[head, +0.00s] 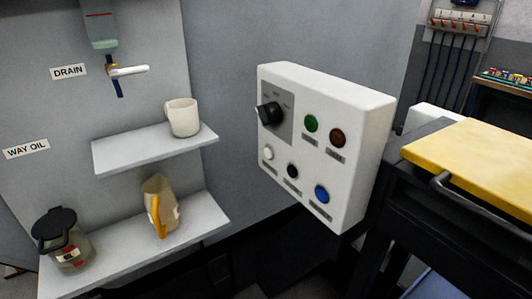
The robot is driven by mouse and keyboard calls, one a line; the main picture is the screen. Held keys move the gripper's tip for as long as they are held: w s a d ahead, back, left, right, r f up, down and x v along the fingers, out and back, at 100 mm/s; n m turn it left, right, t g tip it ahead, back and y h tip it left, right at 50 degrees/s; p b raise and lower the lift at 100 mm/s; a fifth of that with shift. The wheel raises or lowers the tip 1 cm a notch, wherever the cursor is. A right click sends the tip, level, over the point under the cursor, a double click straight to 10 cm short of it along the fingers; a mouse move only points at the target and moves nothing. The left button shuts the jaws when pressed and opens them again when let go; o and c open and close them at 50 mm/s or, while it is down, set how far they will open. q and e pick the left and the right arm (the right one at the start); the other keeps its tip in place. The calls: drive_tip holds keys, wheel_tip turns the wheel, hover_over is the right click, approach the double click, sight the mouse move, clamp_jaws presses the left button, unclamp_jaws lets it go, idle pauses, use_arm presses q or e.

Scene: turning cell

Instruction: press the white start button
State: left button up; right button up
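A white control box (358,140) is in the middle of the head view, its front face turned to the left. The white button (268,153) is at the lower left of that face, below the black rotary knob (270,113). A black button (292,171) and a blue button (322,194) run down to the right of it. A green button (311,123) and a brown button (338,138) are in the upper row. The labels are too small to read. Neither of my grippers shows in the head view.
Left of the box are two grey shelves: the upper (130,154) bears a white mug (183,118), the lower (110,265) a jug with a black lid (70,250) and a tan bag-like container (161,200). A dark cabinet with a yellow top (475,160) stands at right.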

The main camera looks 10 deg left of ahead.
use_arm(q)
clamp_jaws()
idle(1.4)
